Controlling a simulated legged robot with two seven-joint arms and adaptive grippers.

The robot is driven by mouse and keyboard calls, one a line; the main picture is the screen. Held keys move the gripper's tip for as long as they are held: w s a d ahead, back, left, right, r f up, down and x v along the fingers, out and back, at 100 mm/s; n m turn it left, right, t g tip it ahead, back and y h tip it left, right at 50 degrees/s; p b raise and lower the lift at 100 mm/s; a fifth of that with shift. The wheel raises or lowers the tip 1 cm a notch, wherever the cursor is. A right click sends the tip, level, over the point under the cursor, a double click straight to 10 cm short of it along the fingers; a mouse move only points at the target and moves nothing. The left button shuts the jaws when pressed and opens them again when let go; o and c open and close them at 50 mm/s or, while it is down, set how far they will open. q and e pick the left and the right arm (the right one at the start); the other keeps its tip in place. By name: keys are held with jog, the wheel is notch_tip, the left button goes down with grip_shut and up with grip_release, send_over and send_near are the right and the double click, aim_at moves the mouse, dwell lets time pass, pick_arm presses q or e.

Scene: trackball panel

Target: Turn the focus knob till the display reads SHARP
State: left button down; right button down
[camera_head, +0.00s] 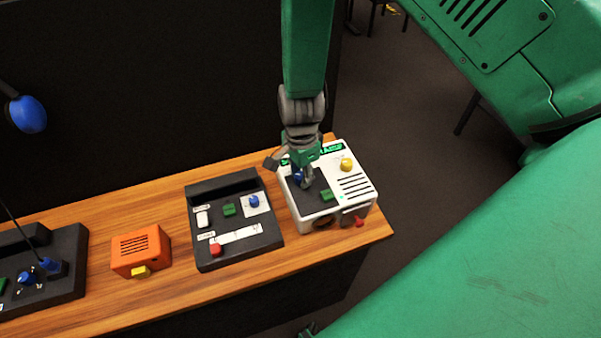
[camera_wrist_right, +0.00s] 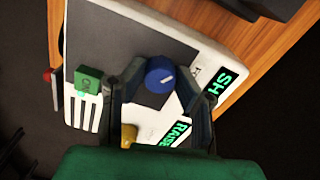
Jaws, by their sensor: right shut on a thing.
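A white panel box (camera_head: 364,205) stands at the right end of the table. Its blue knob (camera_wrist_right: 160,77) shows between the two fingers of my right gripper (camera_wrist_right: 165,86) in the wrist view. The gripper is shut on this knob, and a pale pointer line shows on its top. In the head view my right gripper (camera_head: 304,180) reaches down over the box and partly covers the knob. The display (camera_wrist_right: 217,91) shows green letters beginning "SH"; the rest is cut off by a finger. A second green readout (camera_wrist_right: 180,133) begins "RAISE". My left gripper is not in view.
A yellow knob (camera_head: 346,164) and a green button (camera_head: 327,194) sit on the same box. A dark control panel (camera_head: 206,258), an orange box (camera_head: 141,251) and another dark panel (camera_head: 70,280) stand to the left.

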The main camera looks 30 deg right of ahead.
aim_at(299, 175)
jog(key=c, duration=1.5)
grip_release()
jog(key=shift+w, duration=0.1)
jog(key=shift+o, duration=1.2)
jog(key=shift+a, duration=0.1)
jog(key=shift+r, duration=0.25)
notch_tip(299, 175, up, 11)
jog(key=shift+r, duration=0.2)
